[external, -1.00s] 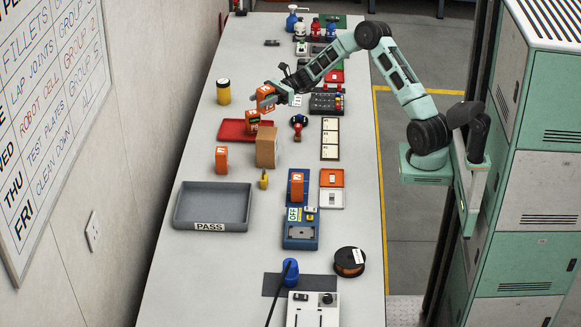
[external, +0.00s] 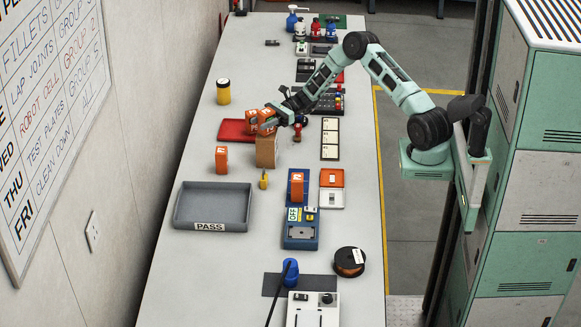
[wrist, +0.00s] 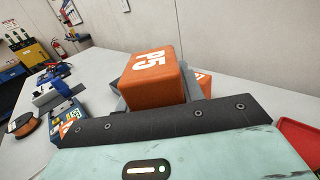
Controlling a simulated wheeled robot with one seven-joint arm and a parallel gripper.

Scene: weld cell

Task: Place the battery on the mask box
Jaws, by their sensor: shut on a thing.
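My gripper (external: 268,122) is shut on an orange battery (wrist: 155,75) marked P5. The box's top is largely hidden by the gripper and battery. In the wrist view the box is hidden.
More orange batteries stand at the left (external: 221,160) and on the blue charger (external: 300,236). The grey PASS tray (external: 180,207) and a small yellow item (external: 264,180) are nearer the camera.

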